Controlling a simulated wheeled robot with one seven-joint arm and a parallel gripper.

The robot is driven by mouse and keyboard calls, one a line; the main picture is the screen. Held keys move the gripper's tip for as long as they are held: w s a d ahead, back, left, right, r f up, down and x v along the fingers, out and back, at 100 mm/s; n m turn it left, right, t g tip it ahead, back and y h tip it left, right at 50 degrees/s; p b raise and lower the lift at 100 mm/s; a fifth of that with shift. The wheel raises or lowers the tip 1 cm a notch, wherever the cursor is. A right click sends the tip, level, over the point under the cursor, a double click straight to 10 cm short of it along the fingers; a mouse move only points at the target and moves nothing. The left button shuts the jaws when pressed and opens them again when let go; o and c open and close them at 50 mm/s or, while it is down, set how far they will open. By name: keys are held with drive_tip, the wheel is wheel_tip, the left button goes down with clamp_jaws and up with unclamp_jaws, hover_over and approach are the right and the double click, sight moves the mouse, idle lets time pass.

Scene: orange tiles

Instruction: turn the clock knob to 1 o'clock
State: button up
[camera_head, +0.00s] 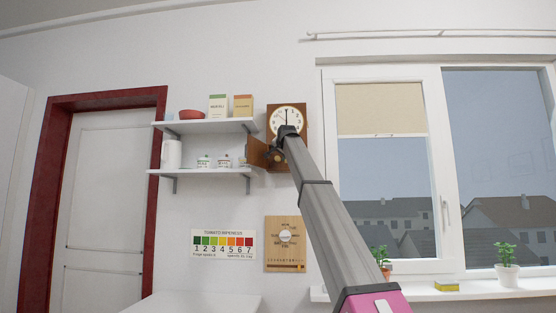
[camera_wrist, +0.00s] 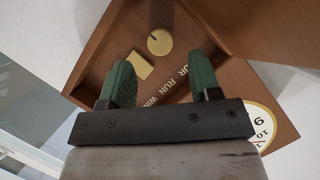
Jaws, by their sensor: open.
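The wooden wall clock (camera_head: 302,140) hangs right of the shelves. Its white dial (camera_head: 288,117) has a dark hand pointing up; the other hand is not clear. Part of the dial also shows at the lower right of the wrist view (camera_wrist: 262,124). A small wooden door (camera_head: 256,153) stands open on the clock's left side. In the wrist view a round brass knob (camera_wrist: 160,41) with a dark line sits inside the case. My gripper (camera_wrist: 160,62) is open, its green fingers pointing into the case. The knob appears beyond and between the fingertips, apparently untouched. The head view shows my gripper (camera_head: 275,155) below the dial.
A tan square plate (camera_wrist: 139,66) and partly hidden lettering (camera_wrist: 182,75) are beside the knob. A brown panel (camera_wrist: 275,30) fills the wrist view's upper right. Two white shelves (camera_head: 205,126) with jars and boxes stand close left of the clock; a window (camera_head: 385,170) is at right.

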sight(277, 157)
drive_tip(key=x, duration=0.4)
drive_tip(key=shift+w+a+f, duration=0.1)
drive_tip(key=shift+w+f, duration=0.1)
drive_tip(key=shift+w, duration=0.15)
drive_tip(key=c, duration=0.9)
drive_tip(key=shift+n, duration=0.3)
drive_tip(key=shift+a+r+n+g+h, duration=0.1)
drive_tip(key=shift+n+g+h, duration=0.3)
drive_tip(key=shift+n+h, duration=1.2)
